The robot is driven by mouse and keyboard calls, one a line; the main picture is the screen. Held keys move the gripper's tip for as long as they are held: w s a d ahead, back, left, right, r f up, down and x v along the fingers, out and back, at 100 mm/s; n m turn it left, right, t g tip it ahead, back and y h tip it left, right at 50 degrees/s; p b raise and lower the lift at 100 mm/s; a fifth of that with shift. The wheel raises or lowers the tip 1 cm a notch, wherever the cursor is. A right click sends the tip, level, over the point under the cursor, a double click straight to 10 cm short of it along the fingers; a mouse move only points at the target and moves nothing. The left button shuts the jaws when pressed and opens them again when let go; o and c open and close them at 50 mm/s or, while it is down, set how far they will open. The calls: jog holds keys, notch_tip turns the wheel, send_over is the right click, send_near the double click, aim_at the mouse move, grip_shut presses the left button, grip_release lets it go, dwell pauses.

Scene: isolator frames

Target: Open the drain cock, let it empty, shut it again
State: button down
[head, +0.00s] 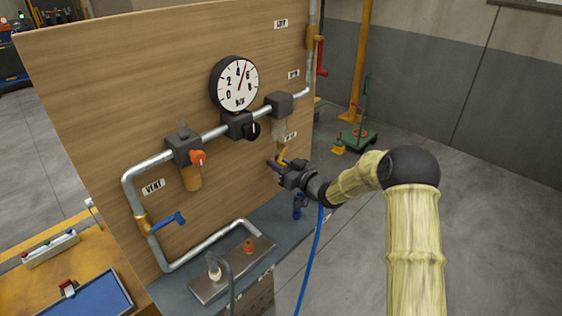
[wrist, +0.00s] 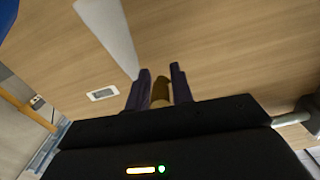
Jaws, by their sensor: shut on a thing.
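The drain cock (head: 283,153) shows as a small yellow piece below the clear bowl (head: 279,131) of the right-hand unit on the pipe. My gripper (head: 276,164) is at it, close to the wooden board. In the wrist view my two dark fingers (wrist: 160,90) stand on either side of a brass-yellow piece (wrist: 160,93) and are shut on it. My gripper hides part of the cock, so I cannot tell whether it is open or closed. I see no liquid running. Whether the bowl holds liquid is too small to tell.
A round gauge (head: 235,84) and a black knob (head: 252,130) are on the board at left. An orange-knobbed unit (head: 187,150) and a blue lever valve (head: 168,221) are further left. A red lever (head: 320,56) is above right. A metal tray (head: 219,281) lies below.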

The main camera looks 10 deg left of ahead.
aim_at(261, 147)
jog(key=m, duration=0.1)
jog(key=s+r+m+p, duration=0.1)
jog(key=shift+a+r+m, duration=0.25)
jog(key=shift+a+m, duration=0.15)
jog(key=m+p, duration=0.1)
jog(key=r+m+p, duration=0.1)
jog(key=shift+s+a+r+m, duration=0.15)
jog(key=shift+a+m, duration=0.05)
jog(key=shift+m, duration=0.1)
jog(key=shift+s+r+m+p, duration=0.1)
jog(key=shift+r+m+p, duration=0.5)
jog(key=shift+m, duration=0.55)
jog(key=shift+r+m+p, duration=0.45)
jog(key=shift+m+p, duration=0.1)
jog(key=shift+m, duration=0.6)
jog(key=c, duration=1.4)
grip_release()
jog(key=shift+o, duration=0.2)
jog(key=shift+f, duration=0.15)
jog(key=shift+f, duration=0.1)
